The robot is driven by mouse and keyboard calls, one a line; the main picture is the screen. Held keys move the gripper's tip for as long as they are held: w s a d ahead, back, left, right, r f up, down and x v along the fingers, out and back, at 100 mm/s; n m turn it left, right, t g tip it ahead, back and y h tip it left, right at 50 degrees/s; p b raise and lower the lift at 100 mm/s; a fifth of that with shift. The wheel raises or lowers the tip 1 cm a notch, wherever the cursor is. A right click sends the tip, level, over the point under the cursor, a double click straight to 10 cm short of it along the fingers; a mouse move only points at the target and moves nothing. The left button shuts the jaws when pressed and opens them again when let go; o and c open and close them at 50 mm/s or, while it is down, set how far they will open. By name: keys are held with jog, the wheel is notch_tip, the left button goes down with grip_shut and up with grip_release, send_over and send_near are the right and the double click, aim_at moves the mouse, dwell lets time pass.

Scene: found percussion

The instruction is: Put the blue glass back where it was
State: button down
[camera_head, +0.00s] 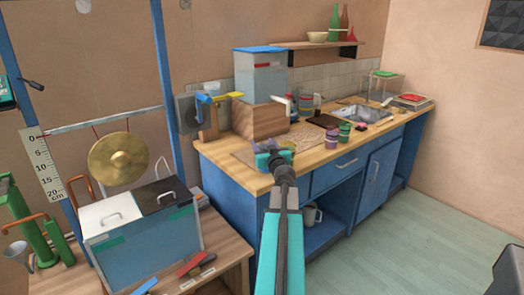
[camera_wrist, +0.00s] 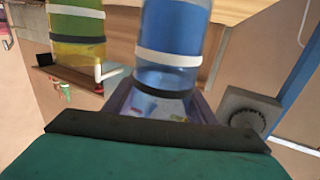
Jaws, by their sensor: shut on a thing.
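In the head view my gripper (camera_head: 268,157) is over the front left part of the wooden counter (camera_head: 228,170). The blue glass is hard to make out there behind the gripper. A yellow-green glass (camera_wrist: 75,25) with white and dark bands stands beside the blue one, to its left in the wrist view, with a gap between.
A dark tray (camera_head: 325,120), green jars (camera_head: 345,129) and a purple jar (camera_head: 330,138) stand to the right on the counter. A wooden block with a grey box (camera_head: 258,78) stands behind my gripper. A gong (camera_head: 118,159) hangs at the left.

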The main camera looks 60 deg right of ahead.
jog(key=shift+s+f, duration=0.3)
jog(key=shift+f, duration=0.35)
jog(key=shift+w+f, duration=0.1)
jog(key=shift+f, duration=0.3)
jog(key=shift+f+b, duration=0.15)
jog(key=shift+b, duration=0.25)
jog(key=c, duration=0.8)
grip_release()
jog(key=shift+p, duration=0.3)
jog(key=shift+b+v, duration=1.55)
jog(key=shift+v, duration=1.6)
jog(key=shift+a+b, duration=0.1)
jog(key=shift+b, duration=0.55)
jog(key=shift+a+b, duration=0.1)
jog(key=shift+b, duration=0.2)
